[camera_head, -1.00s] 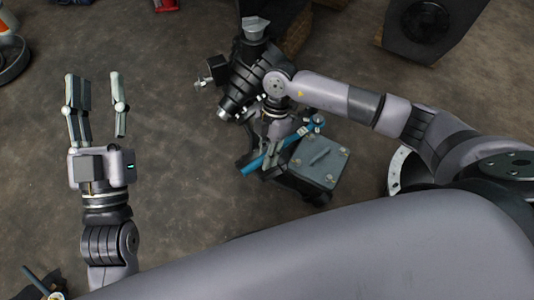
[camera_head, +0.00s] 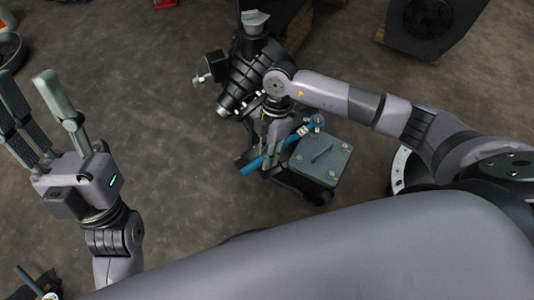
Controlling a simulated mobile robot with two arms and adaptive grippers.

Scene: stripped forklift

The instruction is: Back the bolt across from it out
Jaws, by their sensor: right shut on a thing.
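My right gripper (camera_head: 270,150) is shut on a blue wrench (camera_head: 256,163). The wrench lies slantwise, and its head (camera_head: 316,123) is at a bolt near the far corner of a grey cover plate (camera_head: 322,160). Whether the head sits fully on that bolt is too small to tell. Other bolts show at the plate's corners, one at the right (camera_head: 346,148) and one near the front (camera_head: 331,174). My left gripper (camera_head: 25,80) is open and empty at the far left, above the floor and away from the plate.
A dark ribbed machine part (camera_head: 252,75) stands just behind the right gripper. A black housing (camera_head: 430,20) stands at the top right. A round ring-shaped part (camera_head: 10,50) lies at the left edge. The floor (camera_head: 160,110) between the grippers is clear.

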